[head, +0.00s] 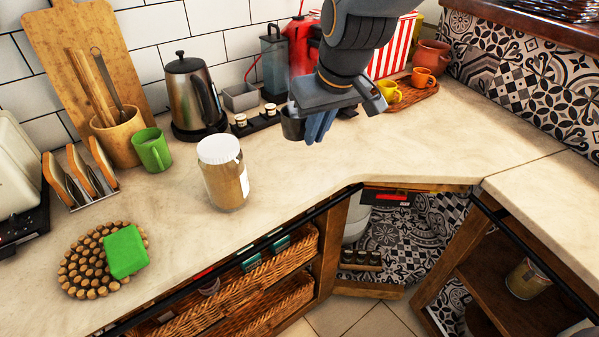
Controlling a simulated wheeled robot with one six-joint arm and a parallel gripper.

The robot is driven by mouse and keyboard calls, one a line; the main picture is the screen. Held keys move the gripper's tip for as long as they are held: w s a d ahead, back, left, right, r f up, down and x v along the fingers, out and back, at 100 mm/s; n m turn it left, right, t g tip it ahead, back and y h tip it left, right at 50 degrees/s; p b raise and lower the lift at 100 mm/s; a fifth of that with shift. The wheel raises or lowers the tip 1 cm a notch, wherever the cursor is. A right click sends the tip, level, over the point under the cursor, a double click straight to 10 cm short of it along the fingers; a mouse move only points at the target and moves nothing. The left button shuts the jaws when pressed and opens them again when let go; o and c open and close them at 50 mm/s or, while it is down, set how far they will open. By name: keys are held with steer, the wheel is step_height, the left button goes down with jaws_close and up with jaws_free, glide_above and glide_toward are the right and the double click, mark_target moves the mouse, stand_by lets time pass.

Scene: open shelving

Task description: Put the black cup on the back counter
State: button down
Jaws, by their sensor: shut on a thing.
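The black cup (291,125) is at the back of the counter, in the middle of the head view. It is small, dark and looks upright. My gripper (318,126) comes down from above and is shut on the cup, its bluish-grey fingers covering the cup's right side. I cannot tell whether the cup's base touches the counter or is just above it. The back counter (330,160) is a pale stone top running along the tiled wall.
A kettle (193,95), a black rack with small white cups (240,121) and a red appliance (301,45) stand at the back. A lidded jar (224,175) is at front left. The counter's right-middle is clear.

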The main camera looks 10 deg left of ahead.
step_height(320, 180, down, 10)
steer(key=shift+f, duration=0.1)
stand_by(0.4)
steer(key=shift+f, duration=0.15)
steer(key=c, duration=1.9)
jaws_free()
steer(key=shift+r, duration=0.2)
steer(key=shift+d+r, duration=0.1)
steer(key=shift+r, duration=0.25)
steer(key=v, duration=1.1)
